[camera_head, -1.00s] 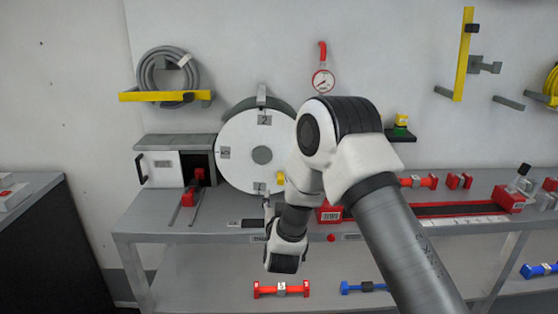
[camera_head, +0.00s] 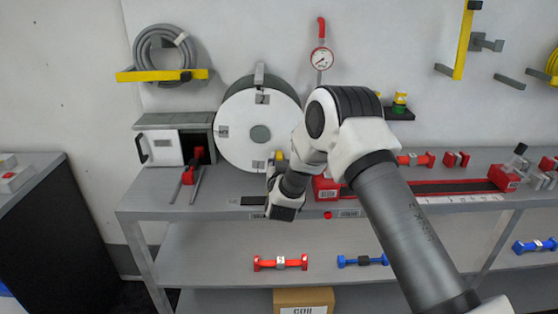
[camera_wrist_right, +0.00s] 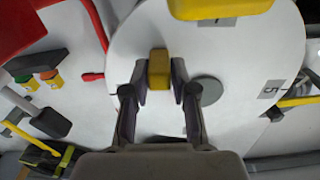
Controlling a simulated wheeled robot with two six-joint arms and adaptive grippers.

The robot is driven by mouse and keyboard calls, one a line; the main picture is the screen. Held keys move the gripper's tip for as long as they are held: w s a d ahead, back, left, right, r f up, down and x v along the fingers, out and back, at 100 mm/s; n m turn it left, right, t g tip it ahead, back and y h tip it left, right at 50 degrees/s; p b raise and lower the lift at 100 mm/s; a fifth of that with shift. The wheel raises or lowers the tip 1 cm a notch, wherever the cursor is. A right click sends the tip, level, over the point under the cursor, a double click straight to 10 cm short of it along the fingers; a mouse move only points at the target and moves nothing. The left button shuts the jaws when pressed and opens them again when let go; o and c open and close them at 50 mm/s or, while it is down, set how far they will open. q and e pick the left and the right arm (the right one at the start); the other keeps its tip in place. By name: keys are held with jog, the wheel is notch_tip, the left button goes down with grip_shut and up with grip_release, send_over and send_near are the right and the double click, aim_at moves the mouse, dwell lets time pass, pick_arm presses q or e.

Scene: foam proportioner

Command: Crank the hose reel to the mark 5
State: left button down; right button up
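The hose reel (camera_head: 236,148) is a white disc on a grey drum, with a grey hub and small number marks. A mark 2 (camera_head: 262,99) is at its top. The mark 5 (camera_wrist_right: 270,88) shows in the right wrist view; the mark on the disc's left (camera_head: 222,132) is too small to read surely. A yellow crank knob (camera_wrist_right: 159,68) stands at the disc's lower right in the head view (camera_head: 279,155). My right gripper (camera_wrist_right: 159,76) is open, one finger on each side of the knob, with narrow gaps. My left gripper is out of view.
A yellow part (camera_wrist_right: 220,8) crosses the wrist view's top. Red and blue dumbbell-shaped parts lie on the shelves.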

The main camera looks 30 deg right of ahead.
aim_at(242, 152)
grip_shut()
jog(key=shift+f, duration=0.1)
jog(key=shift+w+a+f+m+b, duration=0.2)
jog(key=shift+a+f+m+b, duration=0.2)
jog(key=shift+m+b, duration=0.5)
jog(key=w+a+m+b, duration=0.1)
jog(key=m+b, duration=0.1)
jog(key=b, duration=0.1)
jog(key=w+a+f+m+b, duration=0.1)
jog(key=a+m+b, duration=0.1)
jog(key=m+b, duration=0.1)
jog(key=w+a+m+b, duration=0.1)
jog(key=a+m+b, duration=0.1)
jog(key=m+b, duration=0.1)
jog(key=shift+f+b, duration=0.2)
jog(key=shift+b, duration=0.2)
jog(key=m+b, duration=0.1)
jog(key=w+a+m+b, duration=0.1)
jog(key=m, duration=0.1)
jog(key=a+r+m+b, duration=0.1)
jog(key=shift+w+a+m, duration=0.25)
jog(key=shift+w+m, duration=0.05)
jog(key=shift+w+a+r+m+b, duration=0.25)
jog(key=shift+a+r+m+b, duration=0.15)
jog(key=shift+m+b, duration=0.2)
jog(key=shift+w+a+r+m+b, duration=0.25)
jog(key=shift+r+m+b, duration=0.25)
jog(key=shift+m, duration=0.2)
